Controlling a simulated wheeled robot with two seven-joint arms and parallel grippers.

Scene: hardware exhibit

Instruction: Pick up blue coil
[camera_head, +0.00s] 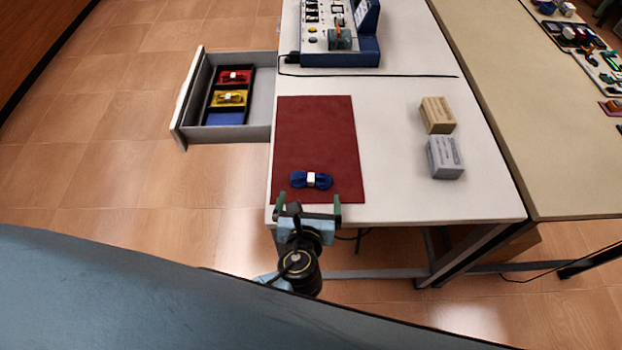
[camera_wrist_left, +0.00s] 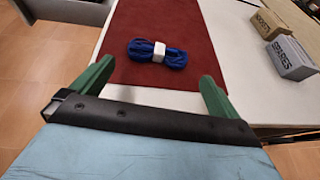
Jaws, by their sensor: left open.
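The blue coil (camera_head: 298,180) is a bundle of blue cord with a white band around its middle. It lies on the dark red mat (camera_head: 315,130) near the mat's front edge. My left gripper (camera_head: 308,200) is open and empty at the table's front edge, just short of the coil. In the left wrist view the coil (camera_wrist_left: 176,57) lies ahead of and between the two green fingers of the gripper (camera_wrist_left: 152,80), apart from them. My right gripper is not in view.
An open drawer (camera_head: 257,130) at the left holds red and yellow coils and a blue compartment floor. Two boxes, tan (camera_head: 437,114) and grey (camera_head: 444,158), stand to the right on the white table (camera_head: 395,195). A control panel (camera_head: 340,60) stands at the back.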

